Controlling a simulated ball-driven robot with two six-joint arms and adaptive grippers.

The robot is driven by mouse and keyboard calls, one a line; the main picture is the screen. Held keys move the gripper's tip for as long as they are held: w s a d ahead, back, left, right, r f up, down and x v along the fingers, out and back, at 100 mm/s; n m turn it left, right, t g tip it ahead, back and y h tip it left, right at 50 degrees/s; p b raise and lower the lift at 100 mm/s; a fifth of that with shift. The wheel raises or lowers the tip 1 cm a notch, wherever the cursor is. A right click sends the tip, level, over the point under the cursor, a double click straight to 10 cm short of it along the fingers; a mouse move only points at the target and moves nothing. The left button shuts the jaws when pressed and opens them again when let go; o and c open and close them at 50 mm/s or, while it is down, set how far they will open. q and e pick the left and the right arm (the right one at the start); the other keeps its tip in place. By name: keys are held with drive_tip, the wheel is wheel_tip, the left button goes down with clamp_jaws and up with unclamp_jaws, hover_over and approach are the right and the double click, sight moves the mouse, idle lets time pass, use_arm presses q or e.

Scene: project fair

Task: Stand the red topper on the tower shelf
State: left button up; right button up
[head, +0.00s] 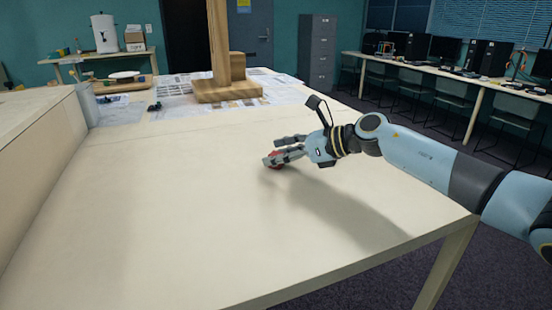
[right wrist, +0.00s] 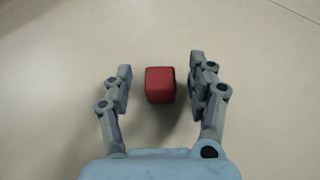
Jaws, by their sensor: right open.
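The red topper (right wrist: 160,84) is a small red block on the pale table. In the right wrist view it sits between the two fingers of my right gripper (right wrist: 160,88), with a gap on each side. In the head view the topper (head: 276,166) is mostly hidden behind the fingers of my right gripper (head: 280,152), which is open low over the table. The wooden tower (head: 219,50) stands on a wooden base (head: 227,92) at the far part of the table. Its upper part is cut off, and no shelf can be made out. My left gripper is not in view.
The pale table top (head: 150,210) is clear in front and to the left. Printed sheets (head: 180,88) lie around the tower base. A low pale wall (head: 40,145) borders the left side. A wooden tray (head: 122,84) stands at the far left.

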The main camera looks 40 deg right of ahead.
drive_tip(key=shift+w+a+f, duration=0.2)
drive_tip(key=shift+w+f, duration=0.05)
drive_tip(key=shift+w, duration=0.15)
drive_tip(key=shift+c, duration=0.2)
drive_tip(key=c, duration=1)
